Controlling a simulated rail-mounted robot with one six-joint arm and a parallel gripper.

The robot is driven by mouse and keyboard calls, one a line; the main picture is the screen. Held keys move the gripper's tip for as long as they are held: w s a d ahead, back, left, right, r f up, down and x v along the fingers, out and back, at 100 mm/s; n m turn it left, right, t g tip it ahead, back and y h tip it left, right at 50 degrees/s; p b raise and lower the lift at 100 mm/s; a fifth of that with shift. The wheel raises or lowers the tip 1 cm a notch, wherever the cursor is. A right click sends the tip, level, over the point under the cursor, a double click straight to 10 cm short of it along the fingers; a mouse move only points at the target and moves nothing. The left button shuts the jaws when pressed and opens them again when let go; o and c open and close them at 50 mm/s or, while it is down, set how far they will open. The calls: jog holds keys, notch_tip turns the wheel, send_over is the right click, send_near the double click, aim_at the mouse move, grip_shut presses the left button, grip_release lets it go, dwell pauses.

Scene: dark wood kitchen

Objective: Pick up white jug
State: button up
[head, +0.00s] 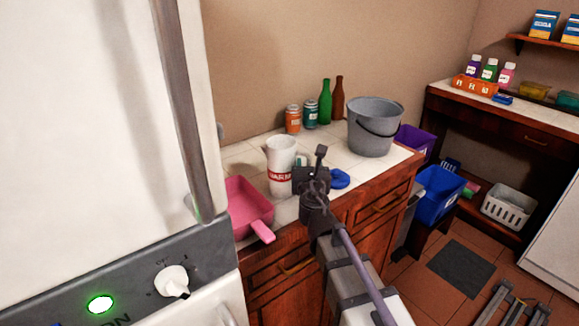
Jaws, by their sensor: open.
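The white jug (281,158) stands upright on the tiled counter, with a red band with lettering near its bottom. My gripper (310,160) is just to the right of the jug, at about its height, with the arm reaching in from the lower right. It is open and holds nothing that I can see. The gripper body covers part of the counter beside the jug and may hide part of the jug's right side. I cannot tell whether a finger touches the jug.
A pink dustpan (248,205) lies left of the jug. A blue object (341,179) lies right of my gripper. Cans (293,119), a green bottle (325,103), a brown bottle (338,100) and a grey bucket (374,127) stand behind. A large white appliance (90,110) fills the left.

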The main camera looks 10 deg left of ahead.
jog(key=shift+w, duration=0.35)
jog(key=shift+s, duration=0.2)
jog(key=shift+c, duration=0.2)
grip_shut()
